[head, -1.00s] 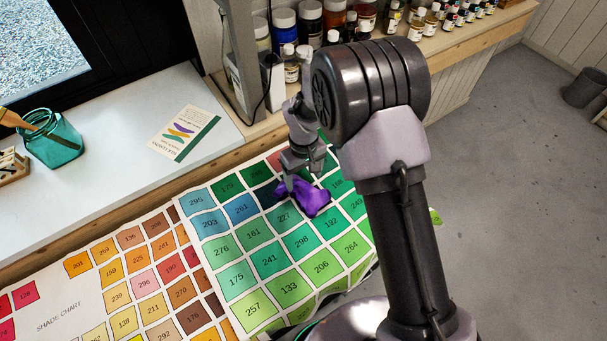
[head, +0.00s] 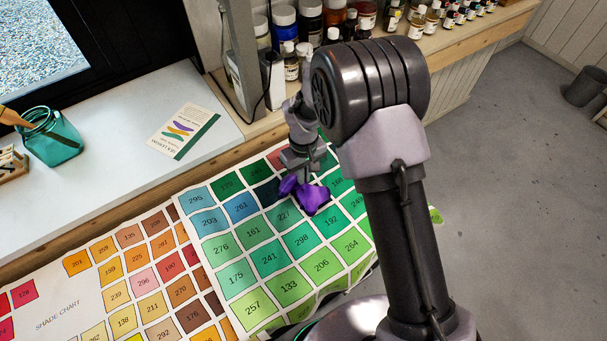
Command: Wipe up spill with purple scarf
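The purple scarf (head: 315,201) is a small crumpled bunch on the green part of the shade chart, near the dark squares. My gripper (head: 291,180) points down at the scarf's upper left side. Purple cloth bunches around its fingertips, and it looks shut on the scarf. The fingertips are largely hidden by the cloth. I cannot make out a spill; the scarf and my arm cover part of the chart.
The printed shade chart (head: 185,236) covers the near table. A white worktop behind holds a leaflet (head: 184,131) and a teal glass jar (head: 51,138) with a brush. Several paint bottles (head: 285,27) line the shelf at the back.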

